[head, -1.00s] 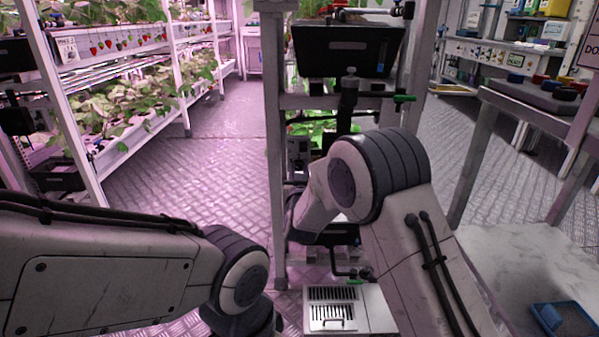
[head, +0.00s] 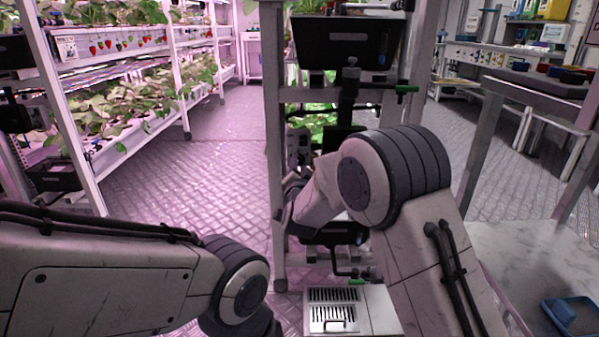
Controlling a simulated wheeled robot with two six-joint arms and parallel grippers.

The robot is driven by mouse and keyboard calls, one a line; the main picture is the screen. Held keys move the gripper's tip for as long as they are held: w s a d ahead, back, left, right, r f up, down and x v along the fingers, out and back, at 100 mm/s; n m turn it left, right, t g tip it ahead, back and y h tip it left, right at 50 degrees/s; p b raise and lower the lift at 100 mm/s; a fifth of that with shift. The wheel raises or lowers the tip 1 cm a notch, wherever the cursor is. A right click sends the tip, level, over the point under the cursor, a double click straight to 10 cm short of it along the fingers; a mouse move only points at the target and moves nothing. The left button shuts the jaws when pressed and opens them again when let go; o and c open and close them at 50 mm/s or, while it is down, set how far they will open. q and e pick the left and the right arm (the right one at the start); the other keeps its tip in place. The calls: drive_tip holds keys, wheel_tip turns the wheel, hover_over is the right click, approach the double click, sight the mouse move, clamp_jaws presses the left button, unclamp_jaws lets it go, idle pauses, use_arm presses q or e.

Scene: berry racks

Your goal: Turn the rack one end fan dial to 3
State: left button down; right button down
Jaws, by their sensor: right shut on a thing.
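The end of the rack (head: 274,120) stands ahead of me, with a small grey box (head: 299,142) on it, just right of the post. My right arm reaches to this end, and its gripper (head: 290,188) is small and partly covered by my own wrist. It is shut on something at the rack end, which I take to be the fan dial. The dial itself and its pointer are hidden, so I cannot read its setting. My left arm lies across the lower left, and its gripper is out of the picture.
A vented white box (head: 350,311) stands low in front. Planted racks (head: 110,110) are at left, a marble-topped table (head: 520,260) at right. The left aisle is clear.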

drive_tip(key=shift+f+m+h+b, duration=0.15)
drive_tip(key=shift+m+h+b, duration=0.25)
drive_tip(key=shift+m+b, duration=7.2)
drive_tip(key=shift+m+p, duration=0.6)
drive_tip(key=shift+m, duration=0.1)
drive_tip(key=c, duration=0.7)
unclamp_jaws()
drive_tip(key=shift+o, duration=0.2)
